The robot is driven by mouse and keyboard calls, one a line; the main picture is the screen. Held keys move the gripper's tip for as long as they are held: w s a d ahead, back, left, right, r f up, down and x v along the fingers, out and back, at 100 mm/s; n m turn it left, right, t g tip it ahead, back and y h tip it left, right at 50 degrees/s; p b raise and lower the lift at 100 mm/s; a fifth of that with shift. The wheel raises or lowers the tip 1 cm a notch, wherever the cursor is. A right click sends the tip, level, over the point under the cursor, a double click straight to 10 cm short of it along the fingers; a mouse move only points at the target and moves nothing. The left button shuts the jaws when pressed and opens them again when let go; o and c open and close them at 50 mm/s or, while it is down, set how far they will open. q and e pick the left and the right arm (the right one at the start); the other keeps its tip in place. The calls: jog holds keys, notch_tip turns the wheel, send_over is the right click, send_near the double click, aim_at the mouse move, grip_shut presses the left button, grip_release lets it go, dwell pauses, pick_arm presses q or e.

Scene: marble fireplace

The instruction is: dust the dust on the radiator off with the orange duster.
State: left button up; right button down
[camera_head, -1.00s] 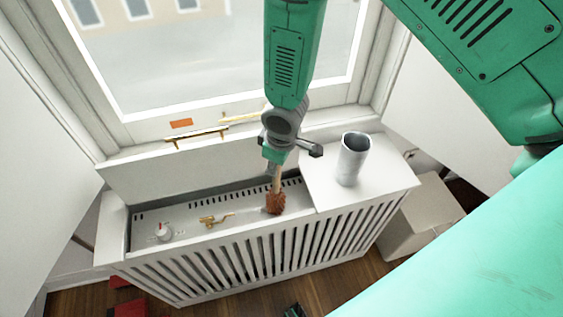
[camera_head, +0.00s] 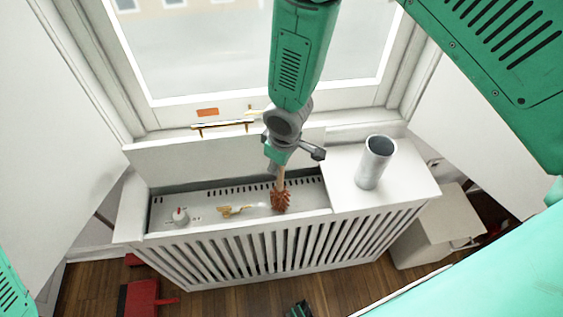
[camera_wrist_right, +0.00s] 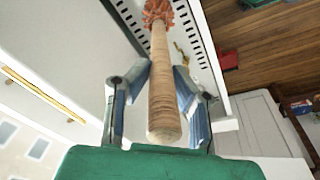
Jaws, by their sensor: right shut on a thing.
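My right gripper (camera_head: 283,158) is shut on the wooden handle of the orange duster (camera_head: 281,201), above the open top of the radiator (camera_head: 190,199). The duster's reddish-orange bristle head points down into the opening, by the back row of slots. Whether it touches the surface is unclear. In the right wrist view, the gripper's two fingers (camera_wrist_right: 161,72) flank the pale handle (camera_wrist_right: 163,95), and the bristle head (camera_wrist_right: 158,12) is at the top. I cannot clearly make out dust on the radiator.
A grey metal cylinder (camera_head: 375,162) stands on the cover at the right. A raised white lid (camera_head: 190,165) is behind. A red dustpan (camera_head: 140,298) lies on the floor.

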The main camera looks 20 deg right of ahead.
jog(key=s+d+p, duration=0.2)
jog(key=s+d, duration=0.1)
jog(key=d, duration=0.8)
jog(key=shift+d, duration=0.35)
dwell(0.7)
jog(key=shift+f, duration=0.1)
notch_tip(320, 180, up, 17)
jog(key=p, duration=0.1)
dwell(0.9)
jog(key=shift+w, duration=0.1)
dwell(0.9)
